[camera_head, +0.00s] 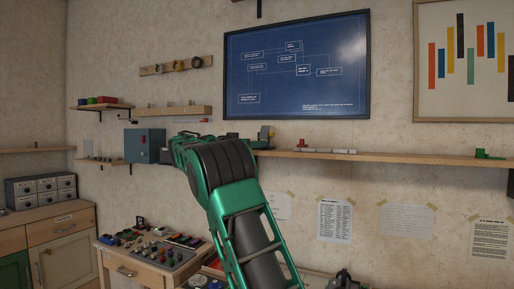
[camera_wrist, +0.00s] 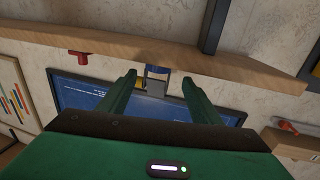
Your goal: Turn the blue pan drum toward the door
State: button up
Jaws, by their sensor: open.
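In the wrist view, which looks upside down, my gripper (camera_wrist: 160,88) is open, with its two green fingers spread. A small blue-grey piece (camera_wrist: 157,73) on the wooden shelf shows between and beyond the fingertips. It may be the blue pan drum, but I cannot tell for sure. A gap shows on both sides of it, and no finger visibly touches it. In the head view a dark grey device (camera_head: 265,135) stands on the shelf, partly behind my arm. My gripper is hidden behind my green arm there. I cannot make out a door.
The long wooden shelf (camera_head: 400,155) carries a red piece (camera_head: 301,144) and a green piece (camera_head: 487,154). A framed blueprint (camera_head: 297,65) hangs above it. A blue-grey box (camera_head: 144,145) is on the wall at left. A bench with small parts (camera_head: 165,250) stands below.

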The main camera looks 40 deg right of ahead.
jog(key=shift+w+d, duration=0.25)
jog(key=shift+d, duration=1)
jog(key=shift+w+d, duration=0.25)
jog(key=shift+d, duration=1)
